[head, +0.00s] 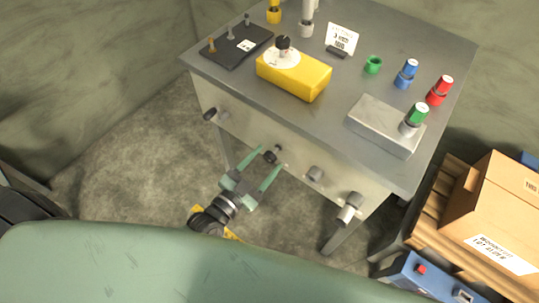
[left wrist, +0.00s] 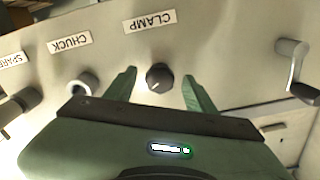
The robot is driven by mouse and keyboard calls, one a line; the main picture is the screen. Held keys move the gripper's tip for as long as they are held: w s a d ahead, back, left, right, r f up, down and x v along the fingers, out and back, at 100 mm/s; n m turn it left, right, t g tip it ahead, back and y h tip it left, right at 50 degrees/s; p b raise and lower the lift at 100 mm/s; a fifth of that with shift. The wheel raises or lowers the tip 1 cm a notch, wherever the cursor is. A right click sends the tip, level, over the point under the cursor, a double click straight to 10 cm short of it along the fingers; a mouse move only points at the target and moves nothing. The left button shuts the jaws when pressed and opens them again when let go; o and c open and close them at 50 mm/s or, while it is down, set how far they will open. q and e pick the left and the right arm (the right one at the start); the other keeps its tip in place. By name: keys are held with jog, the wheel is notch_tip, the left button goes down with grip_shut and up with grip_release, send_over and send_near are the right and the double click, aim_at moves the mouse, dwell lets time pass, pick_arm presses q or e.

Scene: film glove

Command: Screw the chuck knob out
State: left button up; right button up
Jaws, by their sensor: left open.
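A grey chuck knob (head: 314,173) sits on the front panel of the metal cabinet (head: 240,125). In the left wrist view the grey chuck knob (left wrist: 83,83) is beside the upside-down CHUCK label (left wrist: 70,45), outside my fingers. My left gripper (head: 270,157) is open. Its green fingers, also in the left wrist view (left wrist: 159,76), lie either side of a black knob (left wrist: 160,77) beside the CLAMP label (left wrist: 150,22). I cannot tell how deep the fingers reach. My right gripper is not in view.
A larger knob (head: 350,207) stands right of the chuck knob, and a dark handle (head: 210,113) far left. The tabletop bears a yellow block (head: 293,75), a metal block (head: 386,126) and several coloured knobs. A cardboard box (head: 500,210) is at right.

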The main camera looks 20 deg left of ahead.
pick_arm(q)
jog(key=shift+x, duration=1.05)
grip_shut()
jog(key=shift+n, duration=0.4)
jog(key=n, duration=0.5)
jog(key=shift+n, duration=0.3)
jog(key=n, duration=0.5)
jog(key=shift+n, duration=0.3)
grip_release()
jog(key=shift+s, duration=0.1)
